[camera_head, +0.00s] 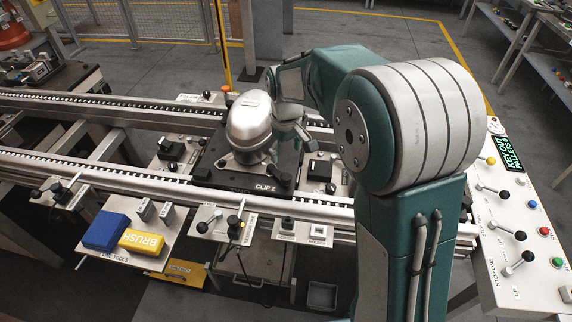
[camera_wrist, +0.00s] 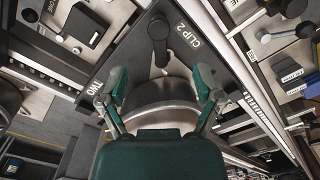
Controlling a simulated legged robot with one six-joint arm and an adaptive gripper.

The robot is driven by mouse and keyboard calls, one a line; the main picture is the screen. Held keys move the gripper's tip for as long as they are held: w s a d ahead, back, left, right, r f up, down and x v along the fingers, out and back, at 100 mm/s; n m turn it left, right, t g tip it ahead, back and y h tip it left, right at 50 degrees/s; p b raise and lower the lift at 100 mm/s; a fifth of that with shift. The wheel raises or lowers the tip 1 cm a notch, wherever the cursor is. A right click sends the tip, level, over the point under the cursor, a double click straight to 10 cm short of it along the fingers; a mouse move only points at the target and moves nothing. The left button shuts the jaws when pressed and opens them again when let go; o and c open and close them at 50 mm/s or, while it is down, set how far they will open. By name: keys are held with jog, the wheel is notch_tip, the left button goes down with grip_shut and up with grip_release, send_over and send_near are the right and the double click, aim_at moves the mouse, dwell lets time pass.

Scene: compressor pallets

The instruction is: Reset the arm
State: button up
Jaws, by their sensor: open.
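My teal arm reaches over the conveyor in the head view, and my gripper (camera_head: 292,128) is near the right side of the silver compressor dome (camera_head: 249,122). The compressor stands upright on a dark pallet (camera_head: 222,181) marked CLIP 2. In the wrist view my gripper (camera_wrist: 162,98) is open, with its two fingers spread. The lower silver part of the compressor (camera_wrist: 164,95) shows between and beyond the fingers, and whether they touch it I cannot tell. The pallet (camera_wrist: 185,68) with its black clip knob (camera_wrist: 158,30) lies beyond.
Conveyor rails (camera_head: 110,173) run along both sides of the pallet. A side shelf holds a blue block (camera_head: 106,230) and a yellow brush box (camera_head: 141,242). A control panel (camera_head: 515,225) with coloured knobs stands at the right. Small lever stations line the rails.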

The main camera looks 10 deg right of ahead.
jog(key=s+d+r+m+t, duration=0.3)
jog(key=s+d+r, duration=0.2)
jog(key=s+r, duration=0.7)
jog(key=s+d+m+t, duration=0.2)
jog(key=s, duration=1.1)
jog(key=shift+d+f+m+t, duration=0.2)
jog(key=shift+f+m+t, duration=0.1)
jog(key=shift+m, duration=0.1)
jog(key=shift+w, duration=0.1)
